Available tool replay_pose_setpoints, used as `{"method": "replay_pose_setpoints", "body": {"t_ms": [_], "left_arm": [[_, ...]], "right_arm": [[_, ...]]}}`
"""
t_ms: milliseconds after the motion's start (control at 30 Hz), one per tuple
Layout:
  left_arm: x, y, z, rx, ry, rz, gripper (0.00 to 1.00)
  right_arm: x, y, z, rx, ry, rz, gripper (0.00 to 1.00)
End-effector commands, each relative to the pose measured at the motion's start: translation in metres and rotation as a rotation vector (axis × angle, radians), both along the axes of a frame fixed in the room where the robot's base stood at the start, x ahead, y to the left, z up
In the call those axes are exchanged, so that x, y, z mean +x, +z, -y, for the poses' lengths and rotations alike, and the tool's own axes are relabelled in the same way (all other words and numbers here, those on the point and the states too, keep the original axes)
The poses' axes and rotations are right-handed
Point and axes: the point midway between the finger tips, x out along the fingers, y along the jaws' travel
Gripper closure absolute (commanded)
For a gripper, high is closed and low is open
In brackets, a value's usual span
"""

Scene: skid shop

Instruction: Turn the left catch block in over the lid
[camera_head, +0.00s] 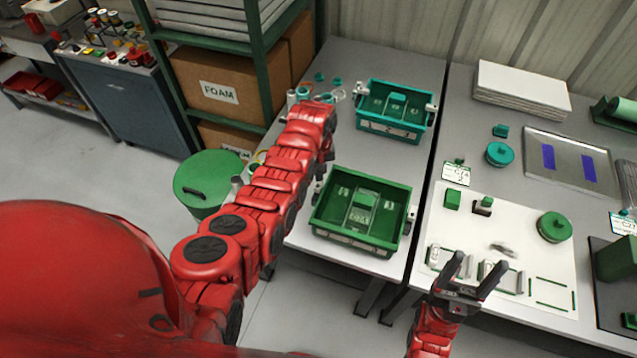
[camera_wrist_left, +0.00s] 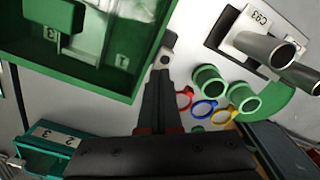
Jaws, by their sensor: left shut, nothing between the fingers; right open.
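The green tray (camera_head: 320,226) stands on the grey table, with a green-handled lid (camera_head: 363,203) seated inside its walls. In the left wrist view the tray's rim (camera_wrist_left: 150,62) runs beside a small grey catch block (camera_wrist_left: 167,51), which sits outside the wall, not over the lid. My left gripper (camera_wrist_left: 161,76) is shut and empty, its fingertips close against this block; contact is unclear. In the head view my red arm mostly hides that gripper. Another catch block (camera_head: 411,214) is on the tray's right side. My right gripper (camera_head: 474,268) is open and empty over the white board.
A teal tray (camera_head: 394,126) stands behind the green one. Green tubes (camera_wrist_left: 209,80) and coloured rings (camera_wrist_left: 205,107) lie near my left gripper. The white board (camera_head: 490,215) holds green parts and a round green container (camera_head: 554,227). A green bin (camera_head: 208,180) stands left of the table.

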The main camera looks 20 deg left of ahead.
Motion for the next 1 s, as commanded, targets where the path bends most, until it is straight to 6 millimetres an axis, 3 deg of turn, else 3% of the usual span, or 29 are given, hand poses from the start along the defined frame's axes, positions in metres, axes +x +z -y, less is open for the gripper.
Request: {"method": "replay_pose_setpoints", "body": {"t_ms": [533,1000], "left_arm": [[0.000,-0.012,0.000,0.000,0.000,-0.001,1.00],[0.000,-0.006,0.000,0.000,0.000,0.000,1.00]], "right_arm": [[0.000,-0.009,0.000,0.000,0.000,0.000,0.33],[0.000,-0.009,0.000,0.000,0.000,0.000,0.33]]}}
